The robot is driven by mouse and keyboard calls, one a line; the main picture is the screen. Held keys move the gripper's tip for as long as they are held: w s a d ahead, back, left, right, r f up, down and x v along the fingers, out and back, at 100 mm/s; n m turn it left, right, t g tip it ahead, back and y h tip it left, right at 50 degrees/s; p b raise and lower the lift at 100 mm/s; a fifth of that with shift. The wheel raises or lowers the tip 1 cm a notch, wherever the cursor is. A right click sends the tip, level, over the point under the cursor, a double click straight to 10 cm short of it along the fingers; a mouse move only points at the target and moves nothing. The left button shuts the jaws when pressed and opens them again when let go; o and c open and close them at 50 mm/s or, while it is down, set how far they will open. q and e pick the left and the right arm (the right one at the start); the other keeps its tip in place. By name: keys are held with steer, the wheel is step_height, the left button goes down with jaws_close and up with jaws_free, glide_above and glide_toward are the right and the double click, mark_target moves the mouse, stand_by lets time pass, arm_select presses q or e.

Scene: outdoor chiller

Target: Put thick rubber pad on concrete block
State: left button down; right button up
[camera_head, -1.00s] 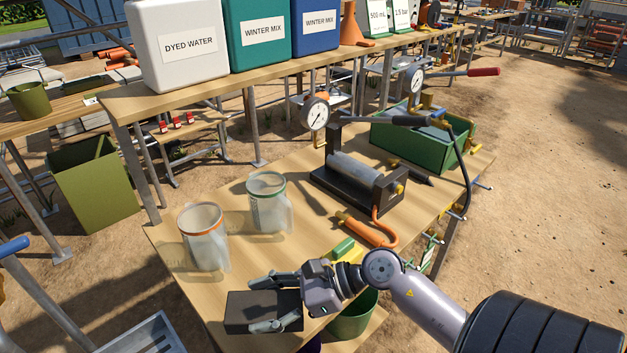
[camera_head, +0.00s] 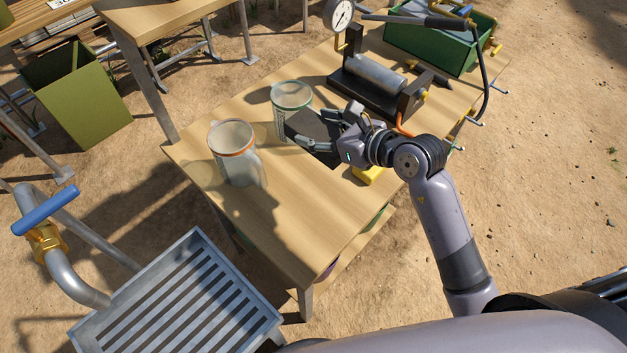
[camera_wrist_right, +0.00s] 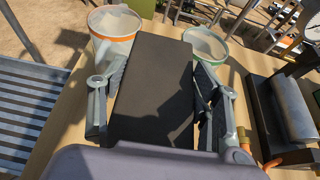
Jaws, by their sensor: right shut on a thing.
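A dark, flat rectangular block, which looks like the thick rubber pad (camera_head: 312,133), is held in my right gripper (camera_head: 325,133) above the wooden table. The right wrist view shows the pad (camera_wrist_right: 155,88) between the two fingers of my right gripper (camera_wrist_right: 158,105), one along each long side. In the head view the pad is in front of the green-rimmed jug and partly covers it. I cannot make out a concrete block in these views. My left gripper is not in view.
An orange-rimmed jug (camera_head: 234,155) and a green-rimmed jug (camera_head: 291,97) stand on the wooden table (camera_head: 285,215). A pump (camera_head: 375,80) with a gauge and a green bin (camera_head: 425,40) are behind. A slatted metal grate (camera_head: 180,300) is at lower left. The table's front part is clear.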

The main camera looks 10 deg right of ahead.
step_height(320, 180, down, 13)
steer(key=shift+a+f+p, duration=0.1)
steer(key=shift+a+p, duration=0.05)
steer(key=shift+p, duration=0.15)
steer(key=shift+s+d+f+b, duration=0.1)
steer(key=shift+f+b, duration=0.1)
steer(key=shift+f, duration=0.65)
steer(key=shift+d+f+b, duration=0.1)
steer(key=shift+f+b, duration=0.05)
steer(key=shift+f, duration=0.7)
steer(key=shift+s+d+f+b, duration=0.1)
steer(key=shift+f+b, duration=0.1)
steer(key=shift+f, duration=0.65)
steer(key=shift+f, duration=0.1)
steer(key=o, duration=1.6)
steer(key=shift+f, duration=0.15)
steer(key=shift+c, duration=0.2)
